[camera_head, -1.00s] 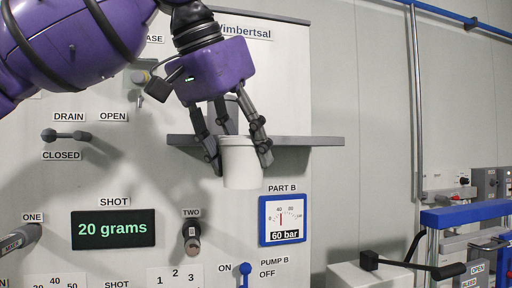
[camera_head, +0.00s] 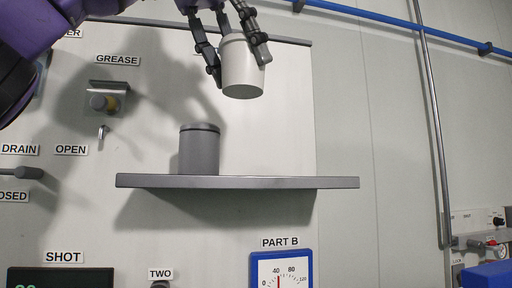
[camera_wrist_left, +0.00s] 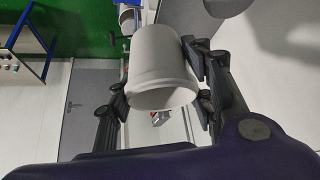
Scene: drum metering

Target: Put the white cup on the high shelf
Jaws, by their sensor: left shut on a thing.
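The white cup (camera_head: 242,70) is held in my left gripper (camera_head: 232,55), high above the shelf, in the head view. The gripper's dark fingers are shut on both sides of the cup, which is close to upright. In the left wrist view the cup (camera_wrist_left: 160,70) sits between the fingers of my left gripper (camera_wrist_left: 160,90). The high shelf (camera_head: 290,182) is a grey board on the wall panel, below the cup and apart from it. My right gripper is in neither view.
A grey lidded canister (camera_head: 199,150) stands on the left half of the shelf. The shelf's right half is bare. A GREASE fitting (camera_head: 103,101) juts from the panel at left. A PART B gauge (camera_head: 281,272) is below the shelf. A blue pipe (camera_head: 385,22) runs along the upper wall.

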